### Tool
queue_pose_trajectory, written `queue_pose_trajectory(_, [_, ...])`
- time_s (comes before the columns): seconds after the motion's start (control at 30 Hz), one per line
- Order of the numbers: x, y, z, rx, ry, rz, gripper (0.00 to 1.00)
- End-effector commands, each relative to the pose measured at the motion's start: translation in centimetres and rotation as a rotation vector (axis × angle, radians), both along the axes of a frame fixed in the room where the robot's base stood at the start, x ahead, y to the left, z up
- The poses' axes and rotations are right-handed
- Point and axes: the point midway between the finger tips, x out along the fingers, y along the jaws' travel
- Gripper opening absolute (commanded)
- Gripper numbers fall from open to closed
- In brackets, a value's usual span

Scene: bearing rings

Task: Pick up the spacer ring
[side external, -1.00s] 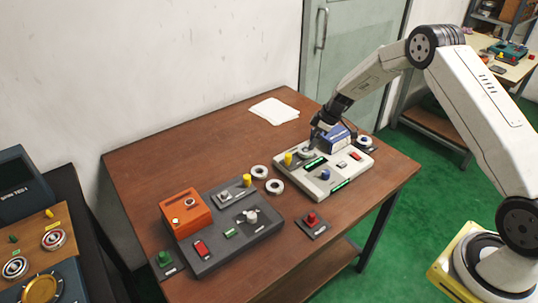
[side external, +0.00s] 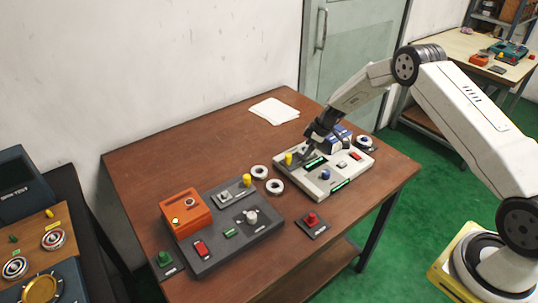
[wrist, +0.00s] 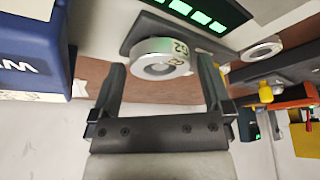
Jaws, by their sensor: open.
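A silver ring with a dark centre and a printed label (wrist: 160,58) sits on a dark pad beside a green-lit display in the wrist view. It appears to be the spacer ring, though its label is too small to read surely. My gripper (wrist: 162,70) is open, with one finger on each side of the ring; whether they touch it I cannot tell. In the side view my gripper (side external: 309,154) is low over the white panel (side external: 318,188), hiding that ring. Another ring (wrist: 262,48) lies off to the right in the wrist view.
A blue box (wrist: 32,45) stands close to my left finger in the wrist view. Two loose rings (side external: 259,172) (side external: 274,187) lie between the white panel and a dark grey panel (side external: 235,246). A yellow knob (side external: 288,158) is close to my gripper. The table's back left is clear.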

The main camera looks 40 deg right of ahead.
Motion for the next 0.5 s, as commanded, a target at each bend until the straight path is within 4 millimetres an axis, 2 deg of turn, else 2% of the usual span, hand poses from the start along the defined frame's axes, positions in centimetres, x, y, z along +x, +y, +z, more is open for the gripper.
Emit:
queue_pose_trajectory(0.13, [-0.02,0.0,0.01,0.0,0.0,0.0,1.0])
queue_pose_trajectory(0.17, [-0.02,0.0,0.01,0.0,0.0,0.0,0.97])
queue_pose_trajectory(0.43, [-0.02,0.0,0.01,0.0,0.0,0.0,0.11])
queue_pose_trajectory(0.47, [0.03,-0.02,0.08,0.0,-0.001,0.0,0.07])
queue_pose_trajectory(0.5, [0.03,-0.02,0.08,0.0,-0.001,0.0,0.07])
